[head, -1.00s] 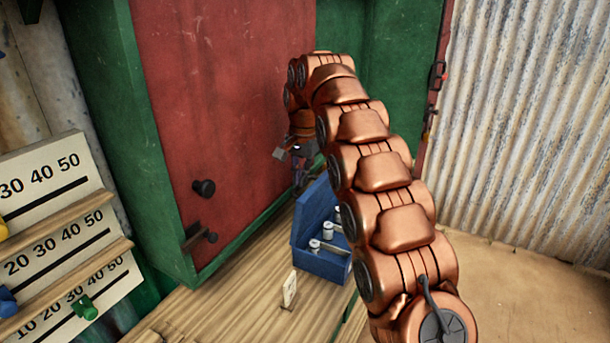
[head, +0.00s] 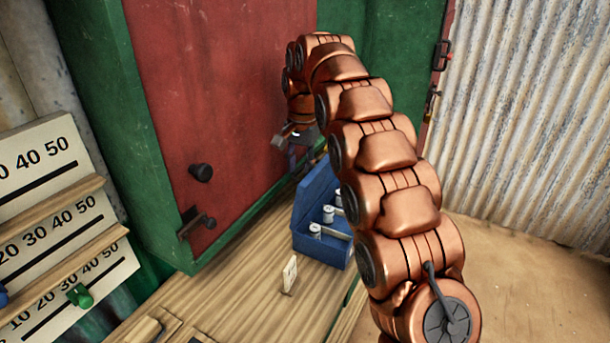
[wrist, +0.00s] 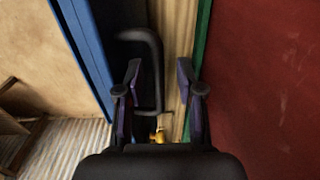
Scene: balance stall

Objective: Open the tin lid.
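My gripper (head: 300,148) hangs at the end of my arm behind the blue box, close to the red panel in the head view. In the wrist view my gripper (wrist: 160,92) has its two dark fingers apart, with nothing pinched between them. A dark bent bar, like a handle (wrist: 155,60), shows between and beyond the fingers, with a small brass-coloured piece (wrist: 158,136) below. The blue box (head: 318,250) stands on the wooden counter with a raised blue back part; its blue edge (wrist: 88,60) shows at left in the wrist view. I cannot clearly identify a tin lid.
The red panel (head: 230,90) in its green frame (head: 150,165) rises close beside my gripper, with a black knob (head: 201,172). Several pale cylinders sit in the box. A small pale card (head: 290,274) stands on the counter (head: 235,300). Numbered boards (head: 50,165) are at left.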

